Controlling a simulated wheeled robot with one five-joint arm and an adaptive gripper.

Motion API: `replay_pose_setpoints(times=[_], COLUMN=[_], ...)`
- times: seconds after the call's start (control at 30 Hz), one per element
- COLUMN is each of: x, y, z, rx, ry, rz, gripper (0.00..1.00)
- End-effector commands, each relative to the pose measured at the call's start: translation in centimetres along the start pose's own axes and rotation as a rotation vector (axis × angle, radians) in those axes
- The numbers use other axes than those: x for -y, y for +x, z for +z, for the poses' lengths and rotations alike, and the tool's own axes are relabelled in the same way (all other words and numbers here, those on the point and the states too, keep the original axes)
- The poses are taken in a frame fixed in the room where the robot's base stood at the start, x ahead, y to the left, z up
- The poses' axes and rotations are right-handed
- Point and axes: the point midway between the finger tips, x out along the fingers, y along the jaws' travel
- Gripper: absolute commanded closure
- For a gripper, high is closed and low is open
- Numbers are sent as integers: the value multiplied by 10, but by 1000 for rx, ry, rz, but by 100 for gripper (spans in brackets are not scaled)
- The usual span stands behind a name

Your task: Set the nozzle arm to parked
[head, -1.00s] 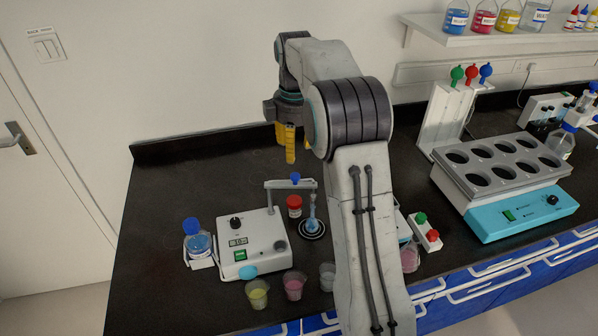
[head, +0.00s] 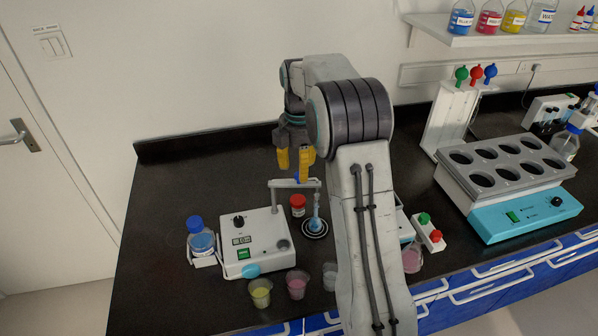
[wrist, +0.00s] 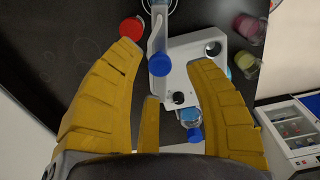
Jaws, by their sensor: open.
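The white distiller box (head: 262,240) stands at the front of the bench. Its grey nozzle arm (head: 284,185) reaches right from a post, ending over a blue flask (head: 315,224). The blue knob on the nozzle arm is mostly hidden behind a finger in the head view; it shows in the wrist view (wrist: 159,64). My gripper (head: 293,167) has yellow fingers, is open and empty, and hangs close above the arm. In the wrist view my gripper (wrist: 168,58) has the knob between its spread fingers; I cannot tell whether they touch it.
A red-capped jar (head: 298,206) stands behind the nozzle arm. Plastic cups, one yellow (head: 260,293) and one pink (head: 297,285), stand in front of the box. A blue-capped bottle (head: 200,239) is at its left.

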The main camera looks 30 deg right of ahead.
Motion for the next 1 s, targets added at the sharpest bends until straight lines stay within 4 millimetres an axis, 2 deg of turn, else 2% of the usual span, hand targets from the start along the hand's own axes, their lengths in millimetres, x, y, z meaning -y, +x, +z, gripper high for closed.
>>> replay_pose_setpoints(times=[0.23, 0.63, 1.0], x=[0, 0, 0], y=[18, 21, 21], z=[0, 0, 0], rx=[0, 0, 0], ry=[1, 1, 1], rz=[-1, 1, 1], gripper=[51, 50, 83])
